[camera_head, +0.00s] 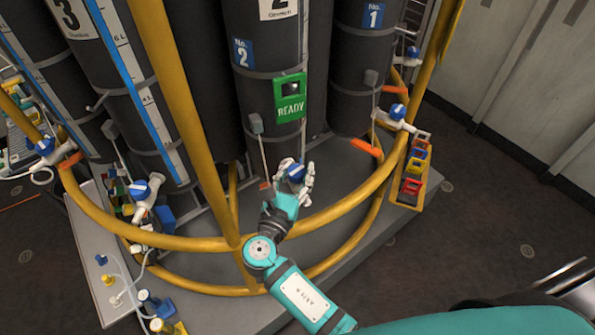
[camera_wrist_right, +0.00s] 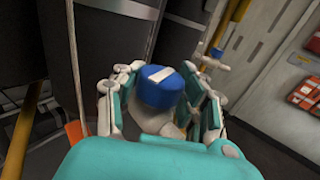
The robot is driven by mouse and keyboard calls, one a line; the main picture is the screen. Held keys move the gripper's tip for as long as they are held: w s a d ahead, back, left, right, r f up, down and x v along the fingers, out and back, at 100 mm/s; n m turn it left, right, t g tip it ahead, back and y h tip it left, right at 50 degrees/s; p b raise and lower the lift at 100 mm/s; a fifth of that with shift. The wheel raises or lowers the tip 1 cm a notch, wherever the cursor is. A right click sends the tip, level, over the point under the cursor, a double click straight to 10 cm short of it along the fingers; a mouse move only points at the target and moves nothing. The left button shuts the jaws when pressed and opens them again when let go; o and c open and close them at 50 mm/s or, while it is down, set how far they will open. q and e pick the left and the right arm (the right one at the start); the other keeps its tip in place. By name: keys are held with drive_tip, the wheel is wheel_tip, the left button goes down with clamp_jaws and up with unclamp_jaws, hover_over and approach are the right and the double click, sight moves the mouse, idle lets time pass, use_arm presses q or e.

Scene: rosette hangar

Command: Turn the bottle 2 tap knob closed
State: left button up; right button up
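Bottle 2 (camera_head: 262,28) is the dark cylinder with the blue "No. 2" label and a green READY tag. Its blue tap knob (camera_head: 296,172) with a white stripe sits low in front of it. My right gripper (camera_head: 293,178) is at this knob. In the right wrist view the blue knob (camera_wrist_right: 159,86) stands between the spread fingers of my right gripper (camera_wrist_right: 160,95), one set on each side. The right fingers come very close to the knob; I cannot tell whether they touch it. The left gripper is not in view.
A yellow rail (camera_head: 330,212) curves around the bottles, with an upright yellow post (camera_head: 185,100) left of bottle 2. Other blue-knobbed taps stand at the left (camera_head: 140,190) and right (camera_head: 398,112). A yellow rack of coloured clips (camera_head: 412,190) hangs at the right.

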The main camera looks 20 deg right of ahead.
drive_tip(key=o, duration=0.5)
drive_tip(key=shift+s+a, duration=0.1)
drive_tip(key=shift+s, duration=0.05)
drive_tip(key=shift+o, duration=0.2)
